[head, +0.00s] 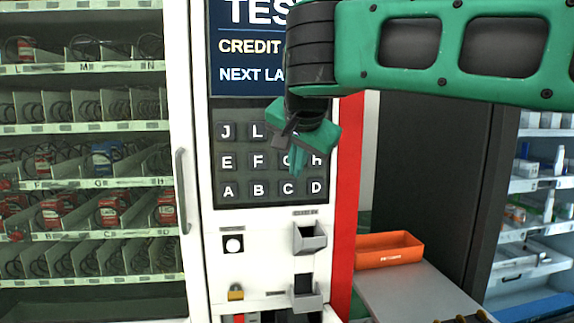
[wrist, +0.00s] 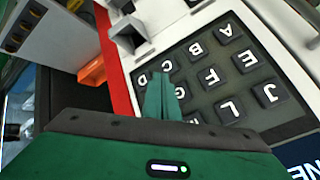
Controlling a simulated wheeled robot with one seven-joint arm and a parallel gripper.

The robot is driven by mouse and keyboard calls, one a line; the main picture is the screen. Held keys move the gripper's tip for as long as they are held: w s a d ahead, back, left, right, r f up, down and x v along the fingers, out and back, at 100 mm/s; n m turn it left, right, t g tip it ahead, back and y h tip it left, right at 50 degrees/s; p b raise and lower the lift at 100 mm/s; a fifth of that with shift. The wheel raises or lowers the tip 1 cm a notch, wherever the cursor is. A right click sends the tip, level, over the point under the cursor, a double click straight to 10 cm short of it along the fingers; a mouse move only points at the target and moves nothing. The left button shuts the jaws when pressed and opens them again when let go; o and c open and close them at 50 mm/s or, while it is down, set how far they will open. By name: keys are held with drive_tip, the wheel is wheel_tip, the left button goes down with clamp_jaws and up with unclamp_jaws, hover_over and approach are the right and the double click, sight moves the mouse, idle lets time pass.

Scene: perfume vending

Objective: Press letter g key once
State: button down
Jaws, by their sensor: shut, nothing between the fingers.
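The keypad (head: 225,195) is a dark panel with several grey lettered keys on the front of the vending machine. The G key is in the middle row between F and H. In the head view it is mostly hidden behind my gripper (head: 297,170). In the wrist view the G key (wrist: 181,91) shows upside down, just right of my green fingertips (wrist: 160,82). My gripper is shut and empty, its fingers pointing at the keypad near G and H. I cannot tell whether the tips touch a key.
Neighbouring keys F (head: 258,161), H (head: 318,160) and C (head: 288,189) sit close around. A screen (head: 240,60) is above the keypad, and a grey coin tray (head: 310,237) is below. An orange bin (head: 390,249) stands on a table at right; a glass-fronted snack cabinet is at left.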

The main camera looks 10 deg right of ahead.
drive_tip(key=w, duration=0.6)
drive_tip(key=shift+w, duration=0.2)
drive_tip(key=shift+w, duration=0.1)
idle(1.9)
drive_tip(key=shift+w, duration=0.3)
drive_tip(key=shift+w+r, duration=0.1)
drive_tip(key=shift+w, duration=0.35)
idle(0.8)
drive_tip(key=shift+s, duration=0.9)
